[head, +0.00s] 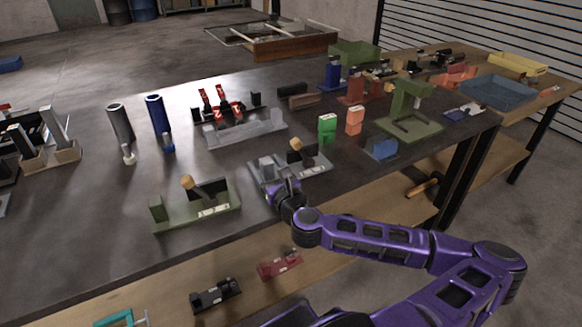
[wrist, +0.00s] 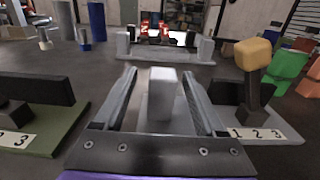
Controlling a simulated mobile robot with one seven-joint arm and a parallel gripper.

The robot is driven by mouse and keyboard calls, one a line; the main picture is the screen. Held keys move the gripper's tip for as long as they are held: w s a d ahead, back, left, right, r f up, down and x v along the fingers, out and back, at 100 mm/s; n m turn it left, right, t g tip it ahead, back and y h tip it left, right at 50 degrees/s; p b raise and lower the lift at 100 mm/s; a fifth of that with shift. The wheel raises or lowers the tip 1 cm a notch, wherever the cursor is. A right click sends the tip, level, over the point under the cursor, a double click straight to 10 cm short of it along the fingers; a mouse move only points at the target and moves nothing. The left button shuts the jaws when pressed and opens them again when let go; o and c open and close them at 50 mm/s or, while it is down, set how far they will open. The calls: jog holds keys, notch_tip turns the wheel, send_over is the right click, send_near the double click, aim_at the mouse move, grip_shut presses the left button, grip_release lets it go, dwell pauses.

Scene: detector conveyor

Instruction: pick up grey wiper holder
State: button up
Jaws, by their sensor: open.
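A light grey upright block (head: 266,167), which I take to be the grey wiper holder, stands at the left end of a grey fixture (head: 312,164) near the table's front edge. In the wrist view the block (wrist: 161,96) shows between the two fingers, with a gap on each side. My gripper (head: 287,186) is open and empty, low at the front side of the fixture. It also fills the lower middle of the wrist view (wrist: 159,75).
On the same fixture, a tan-topped dark lever (wrist: 254,70) stands close to the right finger. A green fixture (head: 196,211) lies to the left. Behind is a long light grey bracket (head: 245,131). Green (head: 327,128) and orange (head: 354,121) blocks stand to the right.

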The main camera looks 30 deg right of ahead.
jog(key=w, duration=0.3)
jog(key=shift+w+d+r, duration=0.1)
jog(key=shift+w+d, duration=0.25)
grip_shut()
dwell(1.1)
